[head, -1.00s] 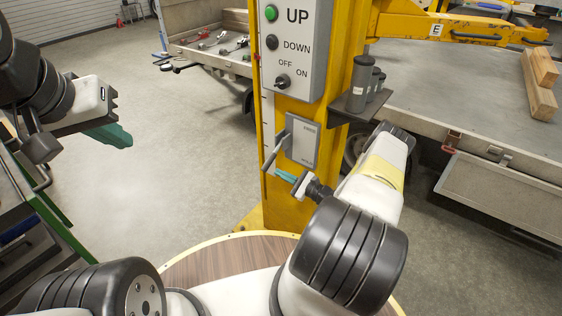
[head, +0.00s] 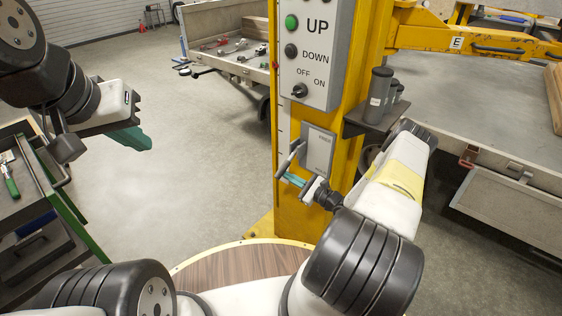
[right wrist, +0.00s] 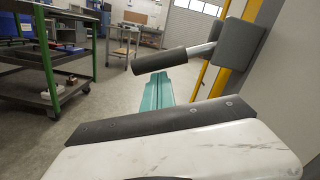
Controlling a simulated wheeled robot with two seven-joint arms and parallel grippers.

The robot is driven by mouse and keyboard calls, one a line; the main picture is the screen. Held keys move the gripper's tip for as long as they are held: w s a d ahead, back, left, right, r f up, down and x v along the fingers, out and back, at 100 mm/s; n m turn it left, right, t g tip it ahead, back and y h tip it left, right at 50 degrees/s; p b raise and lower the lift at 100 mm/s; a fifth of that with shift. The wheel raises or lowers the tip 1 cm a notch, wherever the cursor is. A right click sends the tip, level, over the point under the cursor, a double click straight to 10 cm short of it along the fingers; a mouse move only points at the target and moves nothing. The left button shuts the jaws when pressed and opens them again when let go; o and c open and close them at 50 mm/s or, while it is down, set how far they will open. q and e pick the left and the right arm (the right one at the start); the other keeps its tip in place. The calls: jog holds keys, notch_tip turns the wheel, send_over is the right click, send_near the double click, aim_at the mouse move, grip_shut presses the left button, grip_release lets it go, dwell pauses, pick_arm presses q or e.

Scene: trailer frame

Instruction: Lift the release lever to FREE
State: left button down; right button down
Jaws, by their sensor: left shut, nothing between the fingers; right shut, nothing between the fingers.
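The release lever (head: 290,160) is a grey bar on a grey plate (head: 319,150) fixed to the yellow post. It slants down and left from its pivot. In the right wrist view its dark grip (right wrist: 147,64) is on a silver rod joined to a grey hub. My right gripper (head: 290,179) is shut and empty, its teal fingers close to the lever's lower end. In the right wrist view the fingers (right wrist: 157,90) lie below the grip; contact cannot be told. My left gripper (head: 134,139) is shut and empty, far left of the lever. The plate's lettering is too small to read.
A control box (head: 316,50) with UP and DOWN buttons is above the lever plate. A small dark shelf (head: 367,125) holding dark cylinders (head: 379,95) juts from the post, above my right forearm. A green-edged cart (head: 72,216) stands at the left. Open floor lies between.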

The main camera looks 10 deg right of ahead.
jog(key=shift+a+r+m, duration=0.5)
jog(key=shift+r+m, duration=0.6)
jog(key=shift+m, duration=0.2)
notch_tip(320, 180, up, 8)
jog(key=m, duration=0.8)
send_over(287, 161)
jog(key=s+a, duration=0.1)
jog(key=s, duration=0.4)
jog(key=shift+w+r+h, duration=0.1)
jog(key=shift+r+h, duration=0.1)
jog(key=shift+h, duration=0.1)
jog(key=shift+w+r+t, duration=0.1)
jog(key=shift+r+t, duration=0.1)
jog(key=shift+t, duration=0.2)
jog(key=v, duration=0.8)
jog(key=shift+f, duration=0.2)
jog(key=shift+a, duration=0.15)
